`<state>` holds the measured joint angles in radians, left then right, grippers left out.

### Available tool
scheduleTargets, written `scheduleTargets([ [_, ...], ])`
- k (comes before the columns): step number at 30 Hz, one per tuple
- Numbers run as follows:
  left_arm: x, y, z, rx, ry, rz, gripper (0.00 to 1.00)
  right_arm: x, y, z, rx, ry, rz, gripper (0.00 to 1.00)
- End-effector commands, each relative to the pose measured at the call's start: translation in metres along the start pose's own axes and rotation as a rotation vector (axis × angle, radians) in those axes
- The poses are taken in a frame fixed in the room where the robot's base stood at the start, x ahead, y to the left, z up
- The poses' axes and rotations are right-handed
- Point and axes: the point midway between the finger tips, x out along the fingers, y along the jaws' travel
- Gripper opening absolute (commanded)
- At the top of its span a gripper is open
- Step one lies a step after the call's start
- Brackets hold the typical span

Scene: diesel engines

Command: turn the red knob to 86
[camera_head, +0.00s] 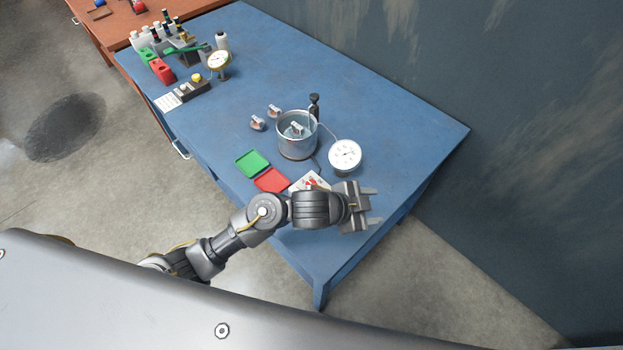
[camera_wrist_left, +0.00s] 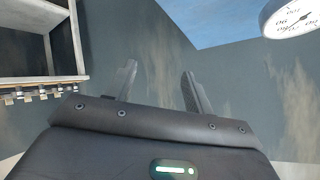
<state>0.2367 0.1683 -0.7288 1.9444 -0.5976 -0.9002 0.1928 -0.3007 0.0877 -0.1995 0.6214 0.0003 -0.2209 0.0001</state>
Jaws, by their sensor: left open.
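A white card or plate (camera_head: 299,183) lies near the table's front right, with a small red part on it that may be the red knob. My left arm hides part of it, and no setting can be read there. A round white dial gauge (camera_head: 344,154) stands just behind; it also shows at the top right of the left wrist view (camera_wrist_left: 291,17). My left gripper (camera_head: 373,206) is open and empty, to the right of the card and in front of the gauge. Its two fingers (camera_wrist_left: 158,74) show apart in the left wrist view. My right gripper is not in view.
A metal pot (camera_head: 297,146) with water stands left of the gauge on the blue table (camera_head: 350,90). Green (camera_head: 252,163) and red (camera_head: 272,180) trays lie left of the card. Bottles and a second gauge (camera_head: 219,61) are at the far left. The table's back right is clear.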

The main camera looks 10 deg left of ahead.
Motion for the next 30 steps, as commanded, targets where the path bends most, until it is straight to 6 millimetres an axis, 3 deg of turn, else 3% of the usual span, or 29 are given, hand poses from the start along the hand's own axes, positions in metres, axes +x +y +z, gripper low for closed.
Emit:
scheduleTargets([
  [1,0.008,0.0,-0.026,0.139,0.043,0.057,0.52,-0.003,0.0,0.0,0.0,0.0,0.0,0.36],
  [2,0.012,0.004,-0.035,0.217,0.061,0.101,0.52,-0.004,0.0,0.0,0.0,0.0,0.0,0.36],
  [5,0.019,0.017,-0.045,0.462,0.071,0.256,0.52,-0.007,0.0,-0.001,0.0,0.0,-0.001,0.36],
  [8,0.016,0.012,-0.028,0.67,0.005,0.415,0.52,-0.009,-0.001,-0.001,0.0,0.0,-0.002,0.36],
  [10,0.007,-0.004,-0.006,0.781,-0.081,0.517,0.52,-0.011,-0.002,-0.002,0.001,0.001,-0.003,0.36],
  [15,-0.034,-0.068,0.046,0.917,-0.346,0.694,0.52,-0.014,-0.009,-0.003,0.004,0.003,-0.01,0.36],
  [18,-0.06,-0.104,0.064,0.932,-0.48,0.748,0.52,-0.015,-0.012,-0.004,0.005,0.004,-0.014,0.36],
  [21,-0.08,-0.129,0.074,0.93,-0.57,0.777,0.52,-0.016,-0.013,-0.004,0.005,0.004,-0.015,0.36],
  [24,-0.091,-0.141,0.078,0.924,-0.616,0.79,0.52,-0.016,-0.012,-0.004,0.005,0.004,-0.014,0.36],
  [30,-0.092,-0.143,0.081,0.921,-0.628,0.795,0.52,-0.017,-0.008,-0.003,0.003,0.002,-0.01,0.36],
])
